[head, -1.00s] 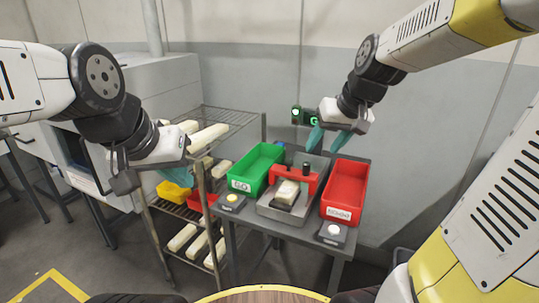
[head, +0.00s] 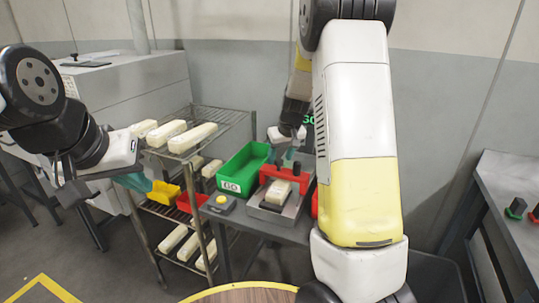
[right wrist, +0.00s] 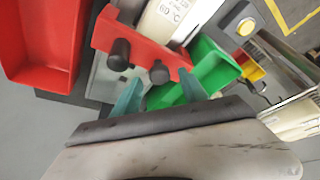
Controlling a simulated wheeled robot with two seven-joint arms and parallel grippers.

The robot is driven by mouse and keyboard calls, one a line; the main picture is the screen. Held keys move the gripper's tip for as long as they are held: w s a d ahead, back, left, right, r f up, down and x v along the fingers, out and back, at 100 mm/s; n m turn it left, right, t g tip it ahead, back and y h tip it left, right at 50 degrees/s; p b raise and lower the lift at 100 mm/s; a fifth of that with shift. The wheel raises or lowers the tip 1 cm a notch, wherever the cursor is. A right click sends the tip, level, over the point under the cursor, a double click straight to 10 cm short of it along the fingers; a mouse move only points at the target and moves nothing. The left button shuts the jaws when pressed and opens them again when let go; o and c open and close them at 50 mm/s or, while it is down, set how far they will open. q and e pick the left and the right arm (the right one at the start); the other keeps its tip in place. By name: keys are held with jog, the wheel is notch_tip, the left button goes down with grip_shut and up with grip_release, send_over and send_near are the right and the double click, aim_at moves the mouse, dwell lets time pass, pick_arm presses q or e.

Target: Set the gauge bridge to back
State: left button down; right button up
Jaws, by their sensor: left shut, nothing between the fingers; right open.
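The red gauge bridge (head: 300,172) spans a grey metal fixture (head: 268,212) on the small table. A cream block (head: 278,190) lies in the fixture, at the near side of the bridge. In the right wrist view the bridge (right wrist: 112,36) shows two black knobs, and the cream block (right wrist: 165,22) passes beside it. My right gripper (right wrist: 158,95) is open, its teal fingers close to the knobs with nothing held; contact cannot be told. In the head view the right gripper (head: 289,156) is partly hidden behind the bridge. My left gripper (head: 150,188) is shut and empty beside the wire rack.
A green bin (head: 243,168) stands left of the fixture. A red bin (right wrist: 42,40) is mostly hidden by my right arm in the head view. A yellow-button box (head: 220,203) sits at the table's front left. The wire rack (head: 200,222) holds cream blocks and small bins.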

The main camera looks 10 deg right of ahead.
jog(key=shift+w+f, duration=0.25)
jog(key=shift+f, duration=0.4)
grip_shut()
dwell(1.0)
